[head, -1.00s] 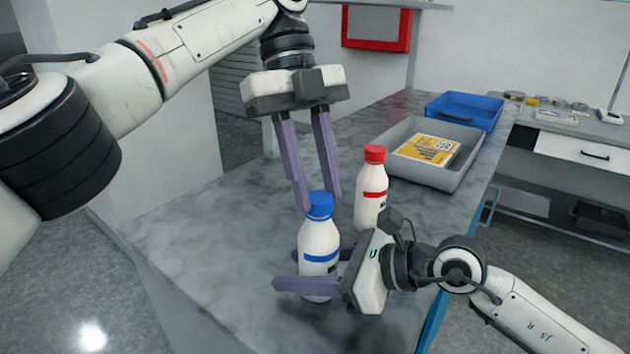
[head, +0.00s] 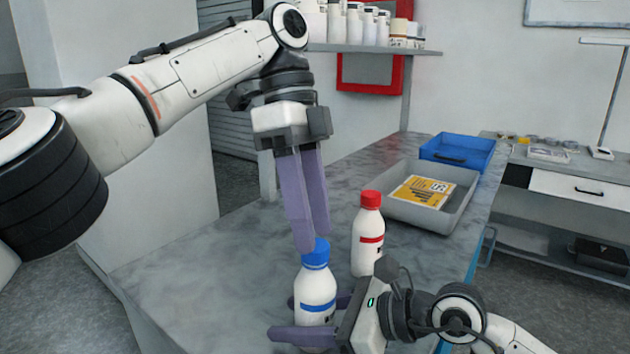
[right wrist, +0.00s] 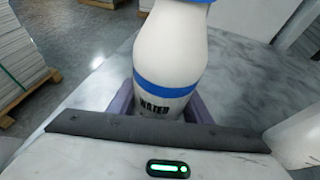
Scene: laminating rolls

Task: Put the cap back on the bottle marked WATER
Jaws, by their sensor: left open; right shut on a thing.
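The white bottle (head: 316,288) with a blue band stands on the bench. In the right wrist view its label (right wrist: 155,107) reads WATER. A blue cap (head: 316,256) sits on its neck; I cannot tell how tightly. My right gripper (head: 310,334) is shut around the lower part of this bottle from the right. My left gripper (head: 311,243) points down from above, open, with its purple fingertips at the top of the blue cap. The near fingertip overlaps the cap's upper left edge. In the right wrist view only the cap's lower edge (right wrist: 193,1) shows.
A second white bottle (head: 367,245) with a red cap and red band stands close behind, to the right. A grey tray (head: 425,217) with a yellow card and a blue tray (head: 457,152) are farther back. The bench's left part is clear.

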